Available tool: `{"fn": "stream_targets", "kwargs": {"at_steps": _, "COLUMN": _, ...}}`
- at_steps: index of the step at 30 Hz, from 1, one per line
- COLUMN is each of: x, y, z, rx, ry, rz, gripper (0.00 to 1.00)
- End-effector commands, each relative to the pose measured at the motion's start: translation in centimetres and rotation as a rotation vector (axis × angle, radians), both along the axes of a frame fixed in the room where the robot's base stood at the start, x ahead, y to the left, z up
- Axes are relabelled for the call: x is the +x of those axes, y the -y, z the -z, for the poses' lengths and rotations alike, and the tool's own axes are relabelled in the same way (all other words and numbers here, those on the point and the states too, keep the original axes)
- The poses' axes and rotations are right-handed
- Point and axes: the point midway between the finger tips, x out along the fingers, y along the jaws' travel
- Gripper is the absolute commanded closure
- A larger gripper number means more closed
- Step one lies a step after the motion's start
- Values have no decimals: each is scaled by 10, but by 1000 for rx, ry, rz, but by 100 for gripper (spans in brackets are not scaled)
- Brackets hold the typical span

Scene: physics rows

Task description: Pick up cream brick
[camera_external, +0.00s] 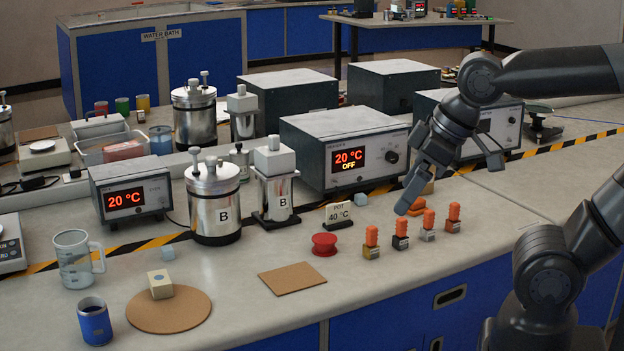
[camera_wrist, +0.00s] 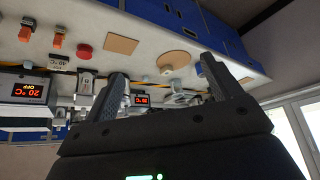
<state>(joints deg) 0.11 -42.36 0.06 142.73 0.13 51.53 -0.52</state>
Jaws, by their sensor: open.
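A cream brick (camera_external: 160,284) with a grey round mark on its front sits on a round cork mat (camera_external: 190,312) at the front left of the bench. In the wrist view, which is tilted upside down, a small pale block (camera_wrist: 166,69) shows by the round cork mat (camera_wrist: 174,57). My gripper (camera_external: 448,188) is open and empty above the right part of the bench, far from the cream brick. Its two spread fingers (camera_wrist: 163,68) also show in the wrist view.
Several orange-topped pieces (camera_external: 400,232) stand below my gripper. A red spool (camera_external: 324,244) and a square cork mat (camera_external: 292,278) lie between. Metal vessels (camera_external: 214,205) stand behind.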

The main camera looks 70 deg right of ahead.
Motion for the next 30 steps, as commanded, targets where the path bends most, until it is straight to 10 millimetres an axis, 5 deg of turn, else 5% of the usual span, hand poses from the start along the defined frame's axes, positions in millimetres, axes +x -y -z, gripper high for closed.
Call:
{"fn": "stream_targets", "kwargs": {"at_steps": 5, "x": 32, "y": -1, "z": -11, "rx": -18, "ry": -23, "rz": -45, "gripper": 16}}
{"fn": "stream_targets", "kwargs": {"at_steps": 16, "x": 151, "y": 1, "z": -24, "rx": -64, "ry": -76, "rz": -219, "gripper": 16}}
{"fn": "stream_targets", "kwargs": {"at_steps": 30, "x": 309, "y": 18, "z": 25, "rx": -73, "ry": -117, "rz": -441, "gripper": 16}}
